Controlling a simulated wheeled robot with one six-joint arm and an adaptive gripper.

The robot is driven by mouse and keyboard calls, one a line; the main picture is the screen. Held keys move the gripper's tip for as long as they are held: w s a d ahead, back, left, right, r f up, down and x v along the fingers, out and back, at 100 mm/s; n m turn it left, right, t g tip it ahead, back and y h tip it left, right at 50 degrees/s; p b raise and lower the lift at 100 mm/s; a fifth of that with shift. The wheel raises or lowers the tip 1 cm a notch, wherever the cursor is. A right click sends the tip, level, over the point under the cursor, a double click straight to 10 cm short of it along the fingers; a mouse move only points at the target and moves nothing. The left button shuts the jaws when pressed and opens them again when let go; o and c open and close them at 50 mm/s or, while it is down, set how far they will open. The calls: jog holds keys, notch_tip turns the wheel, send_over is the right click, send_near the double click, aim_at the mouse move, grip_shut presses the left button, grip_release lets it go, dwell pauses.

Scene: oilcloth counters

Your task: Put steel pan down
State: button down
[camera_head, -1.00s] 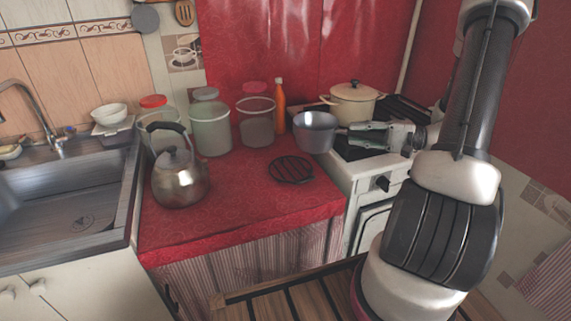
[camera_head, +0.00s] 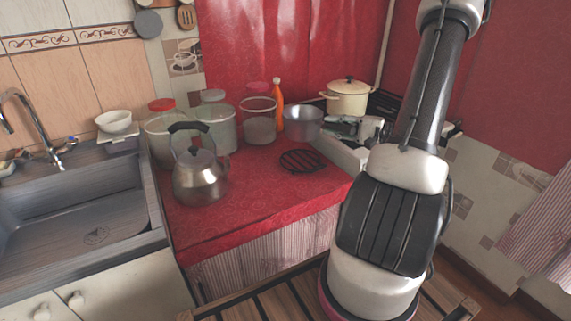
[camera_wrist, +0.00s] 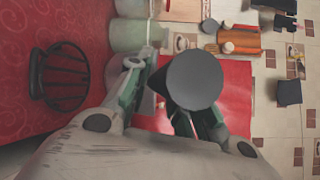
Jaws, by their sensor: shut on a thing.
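The steel pan (camera_head: 303,123) is a round grey pan, upright in the head view, at the back right of the red counter (camera_head: 250,205). My gripper (camera_head: 342,126) reaches in from the right and is shut on its handle side. A black round trivet (camera_head: 302,161) lies bare on the counter, nearer than the pan. I cannot tell how far the pan is above the counter. In the wrist view a grey round shape (camera_wrist: 195,80) shows between the fingers and is probably part of the pan; the trivet (camera_wrist: 60,77) is to the left.
A steel kettle (camera_head: 200,178) stands at the counter's left, with several jars behind it. An orange bottle (camera_head: 277,105) is close to the pan's left. A cream pot (camera_head: 348,98) stands on the stove behind. The counter around the trivet is clear.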

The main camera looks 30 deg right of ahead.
jog(key=shift+a+f, duration=0.15)
jog(key=shift+f, duration=0.05)
notch_tip(320, 180, down, 10)
jog(key=shift+r, duration=0.25)
jog(key=shift+a, duration=0.1)
jog(key=c, duration=1.3)
grip_release()
jog(key=shift+f, duration=0.1)
jog(key=shift+o, duration=0.2)
jog(key=v, duration=1.2)
